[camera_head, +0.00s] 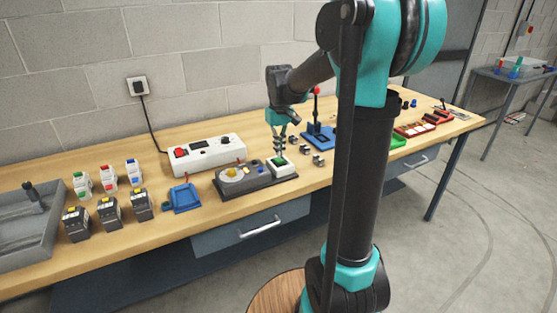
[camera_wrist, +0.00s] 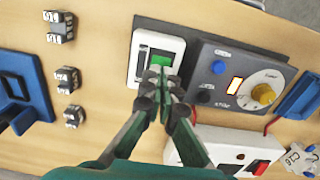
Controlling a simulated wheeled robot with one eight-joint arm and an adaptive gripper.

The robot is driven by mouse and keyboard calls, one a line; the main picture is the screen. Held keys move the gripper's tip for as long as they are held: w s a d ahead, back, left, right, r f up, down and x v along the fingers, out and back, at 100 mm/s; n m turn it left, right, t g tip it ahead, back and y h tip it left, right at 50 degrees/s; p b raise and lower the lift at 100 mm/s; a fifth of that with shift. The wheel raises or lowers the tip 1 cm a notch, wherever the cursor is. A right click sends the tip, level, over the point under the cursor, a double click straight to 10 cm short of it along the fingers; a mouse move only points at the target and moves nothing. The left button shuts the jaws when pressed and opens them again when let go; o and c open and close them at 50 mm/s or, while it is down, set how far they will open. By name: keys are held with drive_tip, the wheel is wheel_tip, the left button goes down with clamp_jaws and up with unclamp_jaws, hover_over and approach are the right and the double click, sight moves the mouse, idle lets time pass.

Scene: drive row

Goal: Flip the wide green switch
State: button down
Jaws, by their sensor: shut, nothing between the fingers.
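The wide green switch (camera_head: 280,161) sits in a white frame on a dark base, at the right end of a grey knob panel. In the wrist view the green rocker (camera_wrist: 162,58) shows in the upper middle, inside its white surround. My gripper (camera_head: 280,152) points down directly over the switch. In the wrist view my gripper's fingertips (camera_wrist: 159,72) are together and empty, overlapping the near edge of the green rocker. They hide part of that edge. I cannot tell whether they touch it.
The panel with a yellow knob (camera_wrist: 262,94) adjoins the switch. A white box with a red button (camera_head: 205,154) stands behind. A blue lever base (camera_head: 320,138) and several small metal parts (camera_wrist: 68,83) lie to one side.

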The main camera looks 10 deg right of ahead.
sight(279, 160)
drive_tip(key=shift+f, duration=1.15)
idle(0.6)
drive_tip(key=shift+r, duration=3.5)
drive_tip(key=s+d+f+m+t, duration=0.1)
drive_tip(key=s+d+f+t, duration=0.1)
drive_tip(key=s+f, duration=0.6)
drive_tip(key=s+d+f+m+t, duration=0.2)
drive_tip(key=s+f, duration=0.7)
drive_tip(key=s, duration=0.5)
drive_tip(key=shift+f+m, duration=0.3)
